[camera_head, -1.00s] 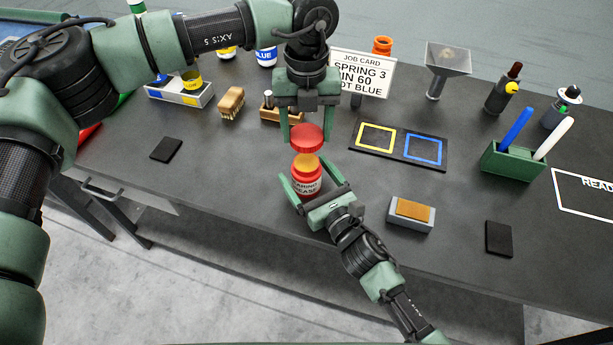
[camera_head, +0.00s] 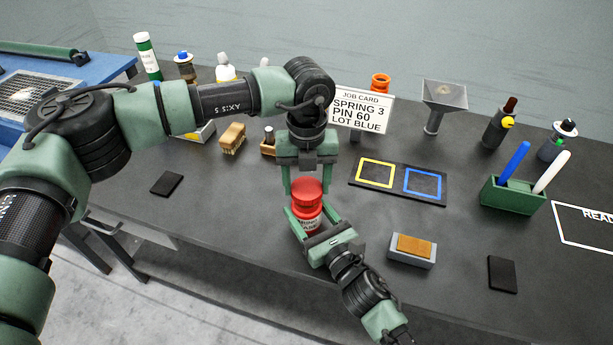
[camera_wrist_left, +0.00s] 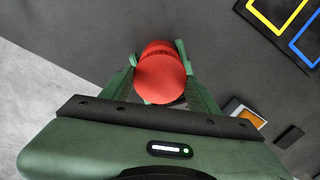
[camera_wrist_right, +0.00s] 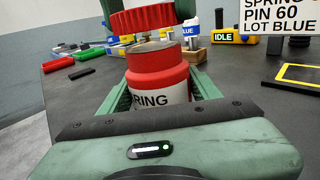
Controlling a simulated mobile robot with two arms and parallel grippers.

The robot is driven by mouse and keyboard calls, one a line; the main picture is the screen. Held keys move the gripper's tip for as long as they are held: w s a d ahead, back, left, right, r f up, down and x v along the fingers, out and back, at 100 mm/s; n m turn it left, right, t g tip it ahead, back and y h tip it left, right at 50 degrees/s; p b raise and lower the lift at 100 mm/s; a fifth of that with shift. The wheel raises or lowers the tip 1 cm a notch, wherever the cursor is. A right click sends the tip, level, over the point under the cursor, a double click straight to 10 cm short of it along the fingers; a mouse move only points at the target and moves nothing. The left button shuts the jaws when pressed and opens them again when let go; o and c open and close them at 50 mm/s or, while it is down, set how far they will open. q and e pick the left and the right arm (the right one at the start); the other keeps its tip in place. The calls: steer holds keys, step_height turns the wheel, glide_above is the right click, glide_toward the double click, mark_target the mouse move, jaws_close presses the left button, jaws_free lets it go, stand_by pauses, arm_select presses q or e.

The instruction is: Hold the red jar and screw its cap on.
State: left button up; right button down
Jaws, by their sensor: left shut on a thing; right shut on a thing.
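The red jar (camera_head: 307,222) with a white label stands upright near the bench's front edge. My right gripper (camera_head: 308,226) is shut on its body from the front; the right wrist view shows the jar (camera_wrist_right: 158,78) between the fingers. My left gripper (camera_head: 307,186) points down from above and is shut on the red ridged cap (camera_head: 306,189). In the right wrist view the cap (camera_wrist_right: 150,19) sits just over the jar's mouth, with a narrow gap showing under its rim. The left wrist view shows the cap's round top (camera_wrist_left: 161,80), which hides the jar's mouth.
A sponge block (camera_head: 412,248) and black pad (camera_head: 502,273) lie right of the jar. Behind are a marked mat (camera_head: 398,200), job card (camera_head: 361,112), brush (camera_head: 232,138) and green pen holder (camera_head: 512,196). The bench left of the jar is mostly clear.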

mark_target(307, 210)
stand_by(0.4)
arm_select(q)
steer(key=shift+f, duration=0.85)
steer(key=shift+f, duration=0.55)
